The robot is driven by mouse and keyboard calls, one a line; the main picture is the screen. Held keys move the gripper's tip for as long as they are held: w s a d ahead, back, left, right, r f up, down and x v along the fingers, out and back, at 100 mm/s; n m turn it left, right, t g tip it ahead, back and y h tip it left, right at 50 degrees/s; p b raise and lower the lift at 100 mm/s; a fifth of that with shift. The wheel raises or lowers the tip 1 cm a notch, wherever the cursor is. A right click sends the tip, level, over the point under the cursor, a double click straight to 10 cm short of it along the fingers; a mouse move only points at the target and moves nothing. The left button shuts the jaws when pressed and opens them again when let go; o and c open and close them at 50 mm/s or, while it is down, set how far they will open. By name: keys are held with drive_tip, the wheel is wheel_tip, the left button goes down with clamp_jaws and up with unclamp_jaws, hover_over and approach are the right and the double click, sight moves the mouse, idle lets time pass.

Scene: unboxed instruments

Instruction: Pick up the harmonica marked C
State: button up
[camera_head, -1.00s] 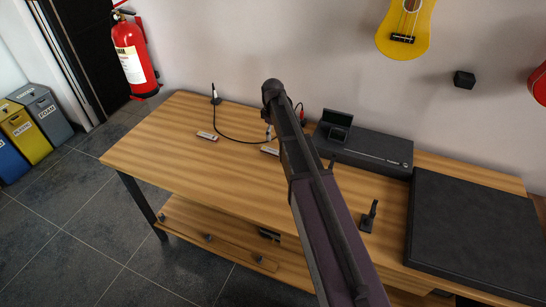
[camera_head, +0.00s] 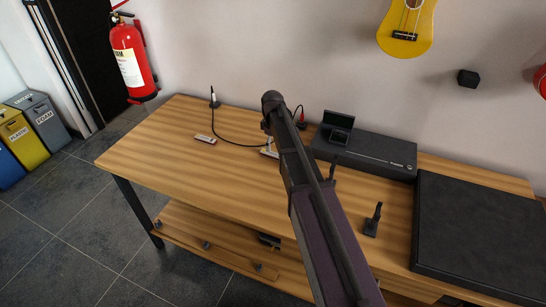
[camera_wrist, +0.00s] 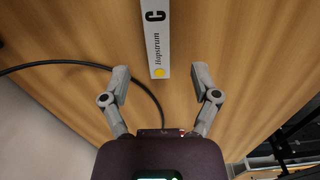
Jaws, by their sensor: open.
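The harmonica marked C (camera_wrist: 155,38) is a pale bar with a black C, the word "Hopstrum" and a yellow dot. It lies on the wooden table, its dotted end just ahead of my gripper (camera_wrist: 160,75). My gripper is open, with one finger to either side of the bar's line and nothing between them. In the head view, a pale bar (camera_head: 268,153) beside my gripper appears to be this harmonica, partly hidden by my arm. A second small pale bar (camera_head: 205,138) lies farther left; its marking is too small to read.
A black cable (camera_head: 238,142) loops over the table and passes near my gripper, also in the wrist view (camera_wrist: 60,63). A black device (camera_head: 370,152), a small black stand (camera_head: 372,222) and a large black case (camera_head: 475,235) stand right. The table's left part is clear.

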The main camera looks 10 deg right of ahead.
sight(272, 154)
drive_tip(key=shift+f, duration=0.1)
drive_tip(key=shift+w+f+b, duration=0.15)
drive_tip(key=shift+f+b, duration=2.35)
drive_tip(key=shift+b, duration=0.15)
clamp_jaws()
